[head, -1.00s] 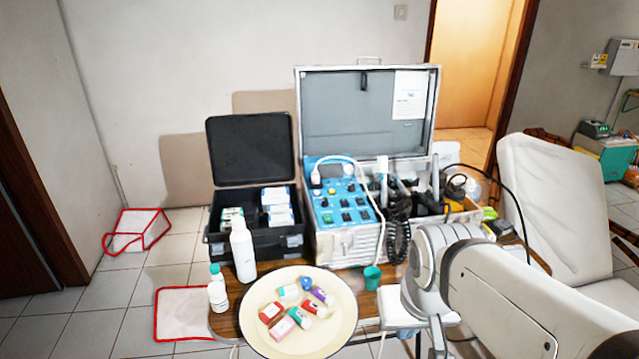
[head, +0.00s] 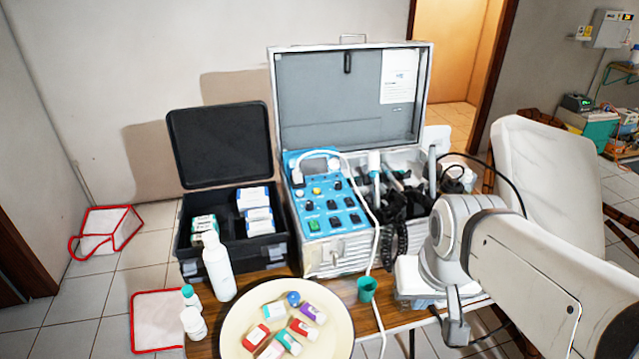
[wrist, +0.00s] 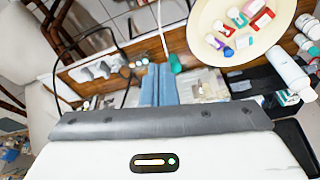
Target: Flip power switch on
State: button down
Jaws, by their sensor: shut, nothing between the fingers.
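The open metal dental case (head: 350,100) stands on the wooden table with its lid up. Its blue control panel (head: 330,190) faces up on the left side and carries several black switches and knobs. A green switch (head: 314,225) sits at the panel's front left corner; its position is too small to tell. My gripper (wrist: 158,84) is shut and empty in the wrist view, its two fingers side by side. It points down over the table area, apart from the panel. The panel is not clearly visible in the wrist view.
A cream plate (head: 240,328) with small boxes, a white bottle (head: 217,266) and a green cup (head: 367,289) stand in front of the case. An open black case (head: 232,262) is at left. A white cable (head: 374,225) hangs beside the panel. A white chair (head: 550,175) is at right.

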jog(key=w+a+r+n+p, duration=0.1)
jog(key=w+a+r, duration=0.15)
jog(key=w, duration=0.65)
jog(key=n+p, duration=0.2)
jog(key=p, duration=0.1)
send_over(315, 227)
jog(key=s, duration=0.3)
jog(key=s+x, duration=0.1)
jog(key=x, duration=0.2)
jog(key=shift+w+d+y, duration=0.2)
jog(key=shift+d+y, duration=0.2)
jog(key=shift+d, duration=0.05)
jog(key=p+x, duration=0.1)
jog(key=x, duration=0.3)
jog(key=p+x, duration=0.1)
jog(key=x, duration=0.3)
jog(key=s+x, duration=0.1)
jog(key=x, duration=0.3)
jog(key=shift+w+d+f+p, duration=0.1)
jog(key=shift+w+f+p, duration=0.05)
jog(key=shift+f+p, duration=0.35)
jog(key=shift+f, duration=0.6)
